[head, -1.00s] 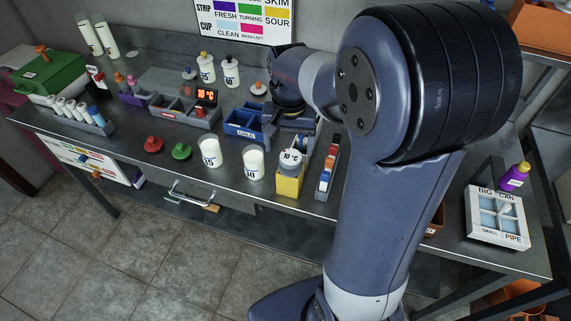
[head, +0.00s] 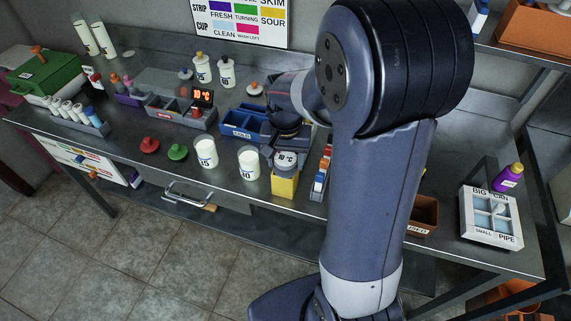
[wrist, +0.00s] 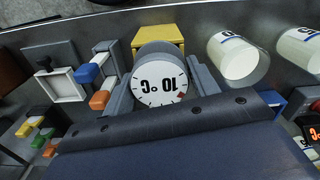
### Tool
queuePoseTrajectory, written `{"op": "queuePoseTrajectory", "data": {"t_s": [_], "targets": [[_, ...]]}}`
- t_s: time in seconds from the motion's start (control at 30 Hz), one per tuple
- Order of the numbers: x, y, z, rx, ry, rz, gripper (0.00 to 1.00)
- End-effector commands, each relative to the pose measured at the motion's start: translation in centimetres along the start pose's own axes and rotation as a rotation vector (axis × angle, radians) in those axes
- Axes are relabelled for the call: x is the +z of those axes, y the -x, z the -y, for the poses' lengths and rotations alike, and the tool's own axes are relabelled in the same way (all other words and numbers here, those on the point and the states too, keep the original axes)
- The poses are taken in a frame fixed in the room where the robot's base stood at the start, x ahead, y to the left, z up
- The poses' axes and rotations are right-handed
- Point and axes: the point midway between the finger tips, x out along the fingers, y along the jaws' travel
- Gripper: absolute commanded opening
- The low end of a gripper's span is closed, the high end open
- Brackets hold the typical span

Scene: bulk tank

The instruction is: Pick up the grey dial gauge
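My gripper (wrist: 162,90) has one grey finger on each side of the gauge. The fingers look spread, with the gauge between them, and I see no clear grip on it. In the head view my arm partly hides the gripper.
Two white cups (head: 206,152) (head: 249,163) stand close to the left of the yellow block. A rack of coloured pieces (head: 321,172) stands close to its right. A blue bin (head: 240,124) lies behind. A white divided box (head: 490,217) is far right.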

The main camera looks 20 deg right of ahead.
Motion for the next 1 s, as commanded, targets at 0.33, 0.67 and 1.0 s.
{"op": "queuePoseTrajectory", "data": {"t_s": [0.33,0.67,1.0], "targets": [[0.0,0.0,0.0,0.0,0.0,0.0,0.28],[-0.1,1.1,0.0,-0.001,0.0,-0.003,0.28],[-0.1,7.7,0.0,-0.002,0.0,-0.005,0.28]]}}
